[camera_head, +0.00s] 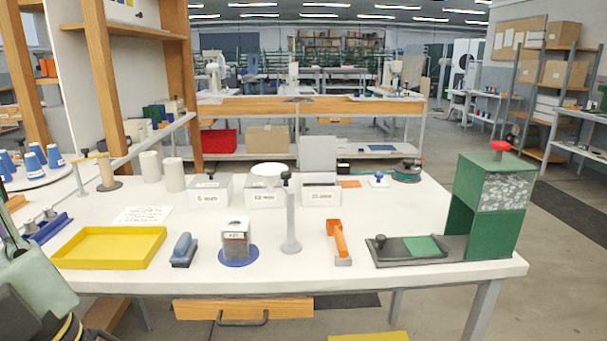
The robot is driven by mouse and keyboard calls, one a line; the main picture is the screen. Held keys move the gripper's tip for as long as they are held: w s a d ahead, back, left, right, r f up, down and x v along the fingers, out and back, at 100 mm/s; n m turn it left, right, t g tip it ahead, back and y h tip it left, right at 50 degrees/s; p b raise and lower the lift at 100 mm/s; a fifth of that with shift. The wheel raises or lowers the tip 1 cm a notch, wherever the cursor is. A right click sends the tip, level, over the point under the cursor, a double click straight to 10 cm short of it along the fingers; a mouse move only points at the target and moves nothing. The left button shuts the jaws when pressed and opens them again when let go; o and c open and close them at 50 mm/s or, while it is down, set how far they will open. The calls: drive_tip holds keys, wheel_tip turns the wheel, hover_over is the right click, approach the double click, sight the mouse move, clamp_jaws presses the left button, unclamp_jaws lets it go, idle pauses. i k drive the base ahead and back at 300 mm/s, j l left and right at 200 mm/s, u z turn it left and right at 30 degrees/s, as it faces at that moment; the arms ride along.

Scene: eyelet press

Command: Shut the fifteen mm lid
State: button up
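Three white bins with small labels stand in a row at the back of the white table. The right bin (321,195) has its grey-white lid (318,153) standing upright at its back, so this bin is open. The left bin (209,197) looks closed, with a dark knob on top. The labels are too small to read, so I cannot tell which is fifteen mm. Part of my arm shows at the lower left; my gripper's fingertips are out of view.
A grey post (290,225) stands in front of the bins. A yellow tray (110,248), a tin on a blue disc (236,240), an orange-handled tool (338,240) and a green press (490,205) occupy the table. Bare tabletop lies between them.

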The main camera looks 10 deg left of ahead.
sight(317, 153)
drive_tip(key=i+l+z, duration=0.55)
drive_tip(key=z, duration=0.25)
drive_tip(key=i+l+z, duration=0.2)
drive_tip(key=i+z, duration=0.9)
drive_tip(key=i+u, duration=0.3)
drive_tip(key=i, duration=0.35)
drive_tip(key=i+l+u, duration=0.3)
drive_tip(key=i, duration=0.35)
drive_tip(key=i+u, duration=0.7)
drive_tip(key=i+l+u, duration=0.1)
drive_tip(key=i+u, duration=0.55)
drive_tip(key=u, duration=0.2)
drive_tip(key=i+l+u, duration=0.1)
drive_tip(key=i+u, duration=0.15)
drive_tip(key=u, duration=0.2)
drive_tip(key=i+l+u, duration=0.2)
drive_tip(key=u, duration=0.2)
drive_tip(key=i+l+u, duration=0.15)
drive_tip(key=u, duration=0.3)
drive_tip(key=i+l+u, duration=0.25)
drive_tip(key=u, duration=0.2)
drive_tip(key=i+l+u, duration=0.25)
drive_tip(key=u, duration=0.2)
drive_tip(key=i+l+u, duration=0.1)
drive_tip(key=l+u, duration=0.8)
drive_tip(key=i+j, duration=0.05)
